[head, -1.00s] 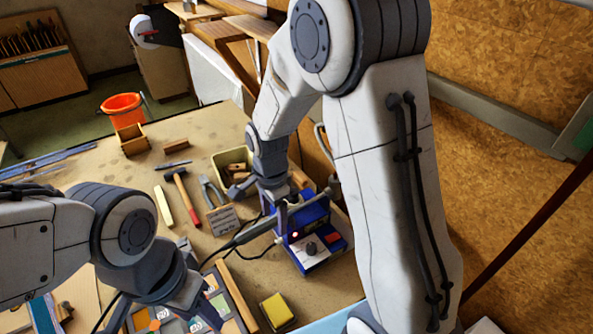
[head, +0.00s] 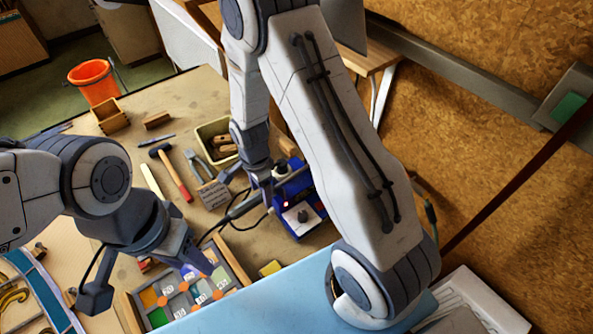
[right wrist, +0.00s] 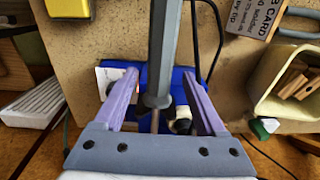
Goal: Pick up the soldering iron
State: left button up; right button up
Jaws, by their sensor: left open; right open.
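The soldering iron (head: 242,208) has a grey handle and slants beside the blue soldering station (head: 304,226), its dark cable trailing left. My right gripper (head: 262,192) is open at the iron's station end. In the right wrist view, the iron (right wrist: 171,50) runs down between the open fingers of my right gripper (right wrist: 160,100), apart from both, with its collar near the palm. Its tip end is partly hidden by the gripper. The station also shows behind the fingers. My left gripper (head: 143,282) is open and empty above the left part of the bench.
A compartment tray with coloured pieces (head: 158,318) lies under my left gripper. A yellow sponge (head: 270,268), a small card (head: 213,194), pliers (head: 197,163), a hammer (head: 172,175) and a cream bin (head: 206,131) are near. An orange bucket (head: 94,80) stands beyond.

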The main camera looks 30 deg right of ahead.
jog(key=shift+f+p, duration=0.3)
jog(key=shift+f, duration=1)
grip_shut()
jog(key=shift+r, duration=0.2)
